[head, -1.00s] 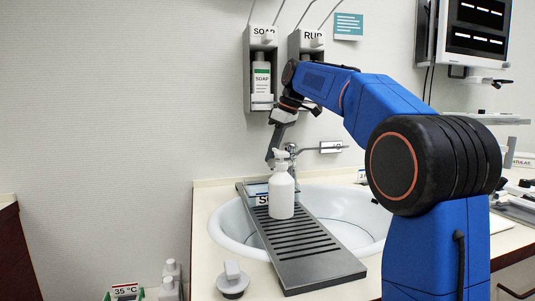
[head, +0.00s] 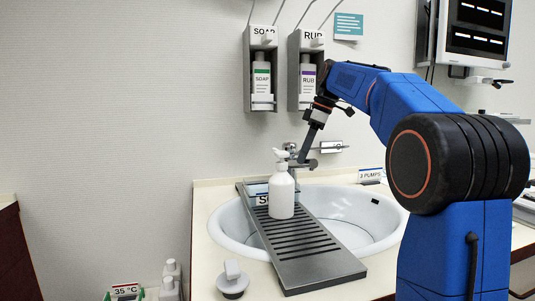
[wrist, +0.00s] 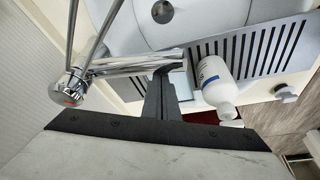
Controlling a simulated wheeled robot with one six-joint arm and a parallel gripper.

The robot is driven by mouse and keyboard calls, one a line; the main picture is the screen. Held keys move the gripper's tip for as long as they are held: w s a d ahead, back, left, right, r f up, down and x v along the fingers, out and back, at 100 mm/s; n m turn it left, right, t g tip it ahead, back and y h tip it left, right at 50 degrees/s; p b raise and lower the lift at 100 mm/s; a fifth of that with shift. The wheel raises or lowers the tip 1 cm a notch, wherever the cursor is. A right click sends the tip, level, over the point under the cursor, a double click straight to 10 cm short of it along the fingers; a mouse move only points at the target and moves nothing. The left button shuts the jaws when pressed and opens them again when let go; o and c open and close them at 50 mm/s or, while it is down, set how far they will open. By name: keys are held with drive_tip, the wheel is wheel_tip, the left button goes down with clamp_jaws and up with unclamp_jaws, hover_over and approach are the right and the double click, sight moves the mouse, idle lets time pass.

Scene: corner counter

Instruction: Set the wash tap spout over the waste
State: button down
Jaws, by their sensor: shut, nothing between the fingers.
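The chrome wash tap (head: 291,168) stands at the back of the white basin (head: 222,222). In the wrist view the tap body (wrist: 68,92) is at the left and its spout (wrist: 125,66) reaches right. My gripper (head: 303,160) is shut and empty, pointing down at the tap. In the wrist view its fingers (wrist: 163,85) are beside the spout's outer end and look to touch it; the exact contact is unclear. A dark opening (wrist: 162,12) in the basin shows at the top of the wrist view; I cannot tell surely whether it is the waste.
A slotted grey rack (head: 310,255) spans the basin's left side, with a white pump bottle (head: 282,195) standing on it close to the tap. A grey-white plug (head: 233,280) sits on the front counter. Soap (head: 262,85) and rub (head: 307,82) dispensers hang above.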

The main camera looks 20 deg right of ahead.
idle(0.6)
wheel_tip(320, 180, up, 10)
idle(0.9)
